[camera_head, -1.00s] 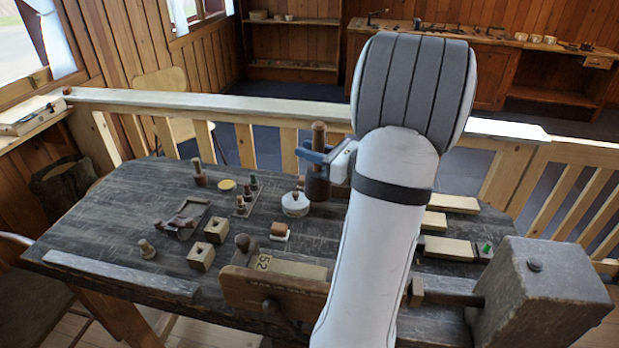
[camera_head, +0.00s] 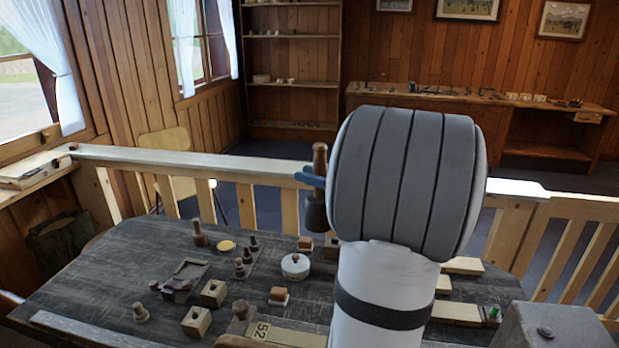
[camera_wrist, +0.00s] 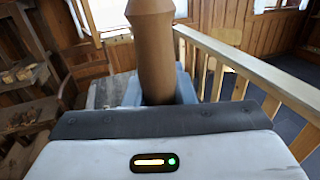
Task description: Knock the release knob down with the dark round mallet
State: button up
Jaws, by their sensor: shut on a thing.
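The dark round mallet (camera_head: 316,211) hangs upright, head down, with its brown handle (camera_head: 319,160) on top. My gripper (camera_head: 311,179) has blue fingers shut around the handle just above the head, and the mallet is clear of the table. In the wrist view the handle (camera_wrist: 152,45) rises between the blue fingers (camera_wrist: 155,92); the mallet's head is hidden there. A round-topped brown knob (camera_head: 241,309) stands at the table's front beside a block marked 52 (camera_head: 290,335). I cannot tell for sure that it is the release knob. My arm hides part of the table's right side.
The dark table (camera_head: 110,275) carries a white round tin (camera_head: 295,266), holed wooden blocks (camera_head: 213,292), a small turned piece (camera_head: 140,313), a dark spool (camera_head: 199,234) and a yellow disc (camera_head: 227,246). A big grey block (camera_head: 545,325) is at front right. A wooden railing (camera_head: 240,166) runs behind.

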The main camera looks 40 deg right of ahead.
grip_shut()
dwell(0.4)
